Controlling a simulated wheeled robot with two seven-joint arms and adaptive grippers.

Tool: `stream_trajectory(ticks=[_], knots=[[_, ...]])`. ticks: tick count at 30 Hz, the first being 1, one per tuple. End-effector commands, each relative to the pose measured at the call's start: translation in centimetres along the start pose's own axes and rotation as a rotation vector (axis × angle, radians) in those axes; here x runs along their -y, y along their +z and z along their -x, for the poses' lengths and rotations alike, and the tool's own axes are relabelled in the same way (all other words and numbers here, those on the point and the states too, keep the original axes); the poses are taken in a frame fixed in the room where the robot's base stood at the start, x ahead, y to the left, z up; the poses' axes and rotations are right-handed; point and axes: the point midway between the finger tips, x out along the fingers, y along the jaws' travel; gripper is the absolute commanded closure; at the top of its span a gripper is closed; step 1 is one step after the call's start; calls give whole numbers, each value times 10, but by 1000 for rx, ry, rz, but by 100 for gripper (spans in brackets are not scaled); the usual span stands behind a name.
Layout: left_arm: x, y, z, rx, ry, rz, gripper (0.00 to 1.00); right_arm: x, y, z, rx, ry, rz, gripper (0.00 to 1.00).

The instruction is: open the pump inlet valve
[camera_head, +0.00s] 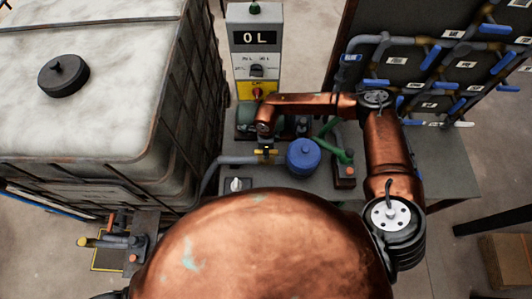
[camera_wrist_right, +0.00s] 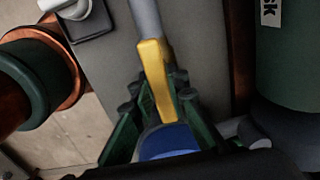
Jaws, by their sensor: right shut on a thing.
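The yellow valve handle (camera_head: 266,152) sits on the grey pipe (camera_head: 238,160) just left of the blue round pump (camera_head: 304,158). In the right wrist view the yellow handle (camera_wrist_right: 157,80) is between the green fingers of my right gripper (camera_wrist_right: 158,105), which is shut on it. There the handle looks nearly in line with the grey pipe (camera_wrist_right: 146,18), slightly tilted. The blue pump (camera_wrist_right: 168,140) shows just below the handle. In the head view my right gripper (camera_head: 265,143) is small and mostly hidden under the wrist. My left gripper is not in view.
A caged white tank (camera_head: 110,30) with a black lid stands left. A display post (camera_head: 255,40) reading 0 L stands behind the handle. A green pipe (camera_head: 335,150) is right of the pump. A dark panel (camera_head: 430,70) with blue-handled pipes is at right.

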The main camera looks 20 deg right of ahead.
Motion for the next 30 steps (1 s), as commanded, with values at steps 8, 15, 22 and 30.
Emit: stream_trajectory(ticks=[8,15,22,30], knots=[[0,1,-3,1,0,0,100,1,1,1,2,-2,32,100],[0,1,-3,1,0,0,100,1,1,2,2,-2,32,100],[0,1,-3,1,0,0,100,1,1,1,2,-2,31,75],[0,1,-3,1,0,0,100,0,0,0,1,0,30,67]])
